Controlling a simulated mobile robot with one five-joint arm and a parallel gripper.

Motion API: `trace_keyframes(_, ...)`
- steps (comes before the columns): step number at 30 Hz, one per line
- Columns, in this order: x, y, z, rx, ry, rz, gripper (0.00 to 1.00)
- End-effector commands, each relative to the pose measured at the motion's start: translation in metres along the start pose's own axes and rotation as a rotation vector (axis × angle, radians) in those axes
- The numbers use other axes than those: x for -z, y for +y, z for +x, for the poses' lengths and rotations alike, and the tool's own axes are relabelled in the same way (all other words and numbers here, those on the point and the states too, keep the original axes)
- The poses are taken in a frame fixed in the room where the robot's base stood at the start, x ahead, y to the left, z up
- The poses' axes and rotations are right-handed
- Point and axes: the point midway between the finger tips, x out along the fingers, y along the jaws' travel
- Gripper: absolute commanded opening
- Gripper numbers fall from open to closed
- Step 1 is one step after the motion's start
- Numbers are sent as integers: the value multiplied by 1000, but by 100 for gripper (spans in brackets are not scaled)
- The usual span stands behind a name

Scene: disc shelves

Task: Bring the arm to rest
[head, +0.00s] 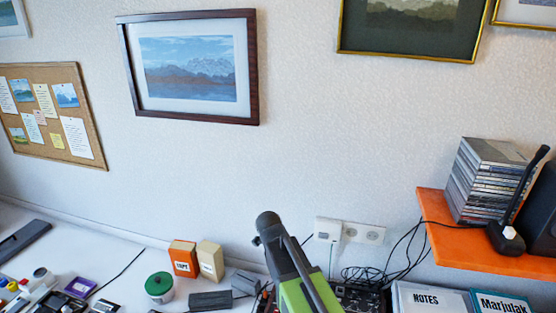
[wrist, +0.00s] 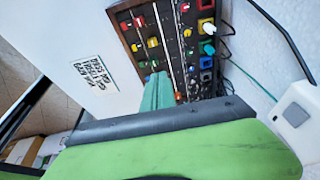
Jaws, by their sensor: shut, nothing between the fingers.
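My arm (head: 296,280), green and black, rises from the bottom edge of the head view, with its dark upper end in front of the white wall. In the wrist view a broad green and dark part of my arm fills the lower half. Beyond its dark edge a teal tip of my gripper (wrist: 158,92) shows, shut and holding nothing. Most of the gripper is hidden in both views.
An orange shelf (head: 470,245) with a stack of disc cases (head: 485,185) and a dark microphone-like device (head: 510,235) is at the right. A panel with coloured knobs (wrist: 150,40) and a white socket (wrist: 298,115) are near the gripper. Orange and cream boxes (head: 184,260) stand on the desk (head: 90,235).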

Motion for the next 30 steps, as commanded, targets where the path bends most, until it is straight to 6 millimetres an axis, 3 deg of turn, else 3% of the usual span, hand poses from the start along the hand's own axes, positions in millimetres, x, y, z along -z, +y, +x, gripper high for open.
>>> trace_keyframes(3,56,-13,18,-38,-13,93,0)
trace_keyframes(6,93,-15,33,-62,-64,-22,0)
trace_keyframes(12,127,-11,46,-42,-159,-439,0)
trace_keyframes(17,137,-3,51,27,-228,-888,0)
trace_keyframes(24,126,5,48,179,-263,-1575,0)
trace_keyframes(30,124,2,47,237,-245,-1852,0)
